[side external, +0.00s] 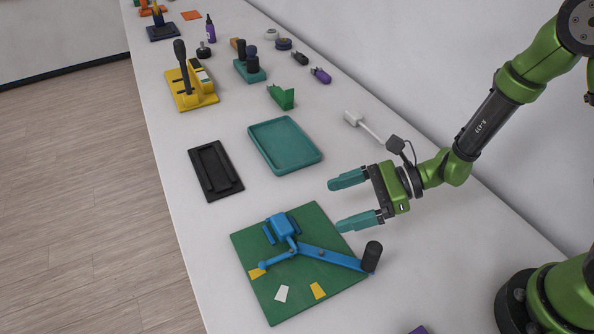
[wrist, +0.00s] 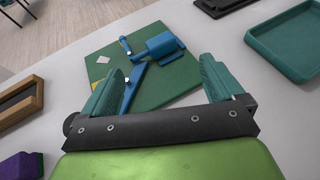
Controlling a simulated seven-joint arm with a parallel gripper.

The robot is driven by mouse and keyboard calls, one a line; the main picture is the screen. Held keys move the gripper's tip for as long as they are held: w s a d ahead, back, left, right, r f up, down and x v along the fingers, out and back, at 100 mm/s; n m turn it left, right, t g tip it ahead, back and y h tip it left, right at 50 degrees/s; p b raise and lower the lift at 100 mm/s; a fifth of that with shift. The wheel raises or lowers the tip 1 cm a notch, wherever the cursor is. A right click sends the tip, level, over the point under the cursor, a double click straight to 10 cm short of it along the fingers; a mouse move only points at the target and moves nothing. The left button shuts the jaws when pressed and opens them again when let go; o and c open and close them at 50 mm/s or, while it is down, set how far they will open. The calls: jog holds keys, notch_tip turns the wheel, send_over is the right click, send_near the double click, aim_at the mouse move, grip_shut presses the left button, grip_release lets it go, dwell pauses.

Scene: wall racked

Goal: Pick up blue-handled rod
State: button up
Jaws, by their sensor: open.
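A blue assembly lies on a green board (side external: 315,222) in the side view. It has a blue block (side external: 283,227), a long blue bar (side external: 330,257) with a dark cylinder (side external: 372,256) at its right end, and a short blue rod (side external: 275,259) with a round tip. I cannot tell which part, if any, is the blue-handled rod. My gripper (side external: 335,206) is open and empty, above and right of the board. In the wrist view my gripper (wrist: 160,66) points at the board (wrist: 110,52); the blue block (wrist: 160,47) shows between and beyond the fingers, which partly hide the bar.
A teal tray (side external: 256,140) and a black tray (side external: 193,160) lie behind the board. Farther back are a yellow stand (side external: 205,99), a teal rack with dark pegs (side external: 250,76) and a green block (side external: 286,98). A wall runs along the right.

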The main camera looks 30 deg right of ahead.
aim_at(282, 222)
jog(key=x, duration=1.1)
jog(key=shift+s+f, duration=0.1)
jog(key=shift+f, duration=0.05)
jog(key=shift+c, duration=0.3)
jog(key=shift+d, duration=0.1)
jog(key=c, duration=1.2)
